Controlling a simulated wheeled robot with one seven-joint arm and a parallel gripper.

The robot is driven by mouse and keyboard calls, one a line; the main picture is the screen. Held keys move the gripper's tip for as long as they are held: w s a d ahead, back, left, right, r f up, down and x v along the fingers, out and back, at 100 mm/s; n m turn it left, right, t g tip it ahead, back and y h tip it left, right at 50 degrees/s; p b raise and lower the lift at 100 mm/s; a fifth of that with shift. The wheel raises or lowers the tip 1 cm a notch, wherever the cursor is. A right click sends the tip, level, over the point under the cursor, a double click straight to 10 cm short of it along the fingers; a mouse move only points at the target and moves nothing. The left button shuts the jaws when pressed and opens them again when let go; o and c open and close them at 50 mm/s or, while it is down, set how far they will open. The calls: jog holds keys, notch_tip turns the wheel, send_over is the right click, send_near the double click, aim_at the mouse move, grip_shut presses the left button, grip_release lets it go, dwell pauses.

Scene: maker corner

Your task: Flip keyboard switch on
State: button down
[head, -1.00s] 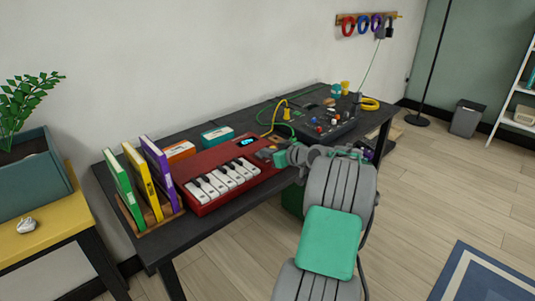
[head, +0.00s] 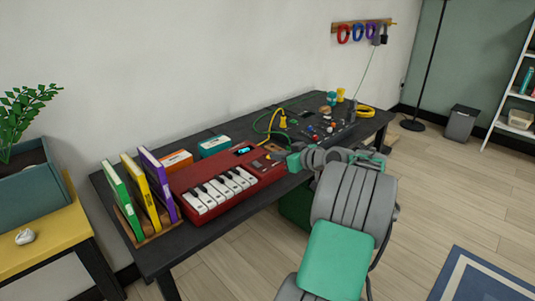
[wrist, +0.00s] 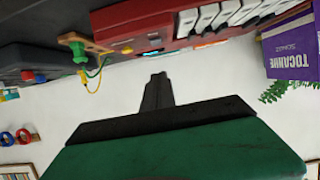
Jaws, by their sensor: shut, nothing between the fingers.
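The red keyboard (head: 222,192) lies on the dark desk, its white and black keys toward the front. Its small blue display (head: 243,150) is lit. A wooden panel (head: 262,165) is at its right end; the switch is too small to make out in the head view. My gripper (head: 277,157) is shut and empty, at the keyboard's right end, close to that panel. In the wrist view the keyboard (wrist: 185,42) and wooden panel (wrist: 130,20) appear upside down at the top, and my gripper's dark fingers (wrist: 157,88) point toward them. I cannot tell whether they touch.
Three upright books (head: 157,183) stand left of the keyboard. Orange (head: 177,160) and teal (head: 214,145) boxes sit behind it. A yellow plug (head: 283,119) with cables is behind the gripper. A dark mixer (head: 325,130) with knobs stands farther right on the desk (head: 190,242).

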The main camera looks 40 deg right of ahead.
jog(key=shift+s+r, duration=0.2)
jog(key=shift+s, duration=1.7)
